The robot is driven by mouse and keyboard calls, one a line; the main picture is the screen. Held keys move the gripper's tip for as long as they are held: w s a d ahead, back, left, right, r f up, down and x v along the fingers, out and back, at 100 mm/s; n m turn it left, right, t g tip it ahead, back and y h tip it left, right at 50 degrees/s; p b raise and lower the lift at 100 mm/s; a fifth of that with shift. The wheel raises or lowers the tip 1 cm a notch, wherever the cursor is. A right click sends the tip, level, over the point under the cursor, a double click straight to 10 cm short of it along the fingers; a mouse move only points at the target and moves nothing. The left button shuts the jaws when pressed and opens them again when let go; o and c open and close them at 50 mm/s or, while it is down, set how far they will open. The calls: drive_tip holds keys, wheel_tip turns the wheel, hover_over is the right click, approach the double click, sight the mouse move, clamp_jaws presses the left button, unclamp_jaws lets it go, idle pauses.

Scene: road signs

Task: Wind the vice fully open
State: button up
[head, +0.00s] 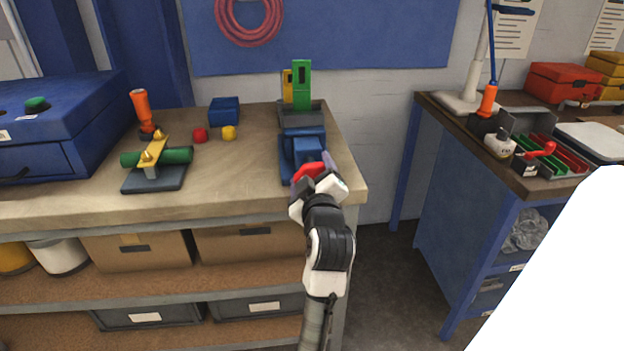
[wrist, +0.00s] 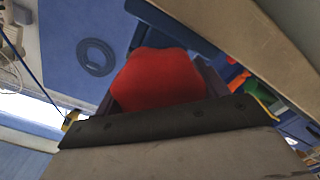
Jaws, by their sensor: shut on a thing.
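The blue vice (head: 303,148) stands at the right end of the workbench, near its front edge. Its red handle (head: 307,171) is on the side facing me. My gripper (head: 321,171) is at the front of the vice, shut on the red handle. In the wrist view the red handle (wrist: 160,80) fills the space between the dark fingers, with a blue part of the vice (wrist: 172,22) beyond it. My gripper and wrist hide part of the handle and the vice's front, so I cannot tell how wide the jaws stand.
The wooden workbench (head: 236,180) holds a green upright block (head: 301,84) behind the vice, a green roller on a stand (head: 155,176), an orange-handled tool (head: 141,110), a blue box (head: 224,111) and red and yellow knobs. A gap separates it from the right bench (head: 460,170).

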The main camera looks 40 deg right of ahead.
drive_tip(key=n+b, duration=0.1)
drive_tip(key=n, duration=0.3)
drive_tip(key=shift+f+b, duration=0.2)
drive_tip(key=shift+b, duration=0.2)
drive_tip(key=shift+n+b, duration=0.5)
drive_tip(key=shift+n, duration=0.8)
drive_tip(key=o, duration=1)
drive_tip(key=shift+c, duration=0.2)
drive_tip(key=shift+a+f, duration=0.1)
drive_tip(key=shift+a, duration=0.05)
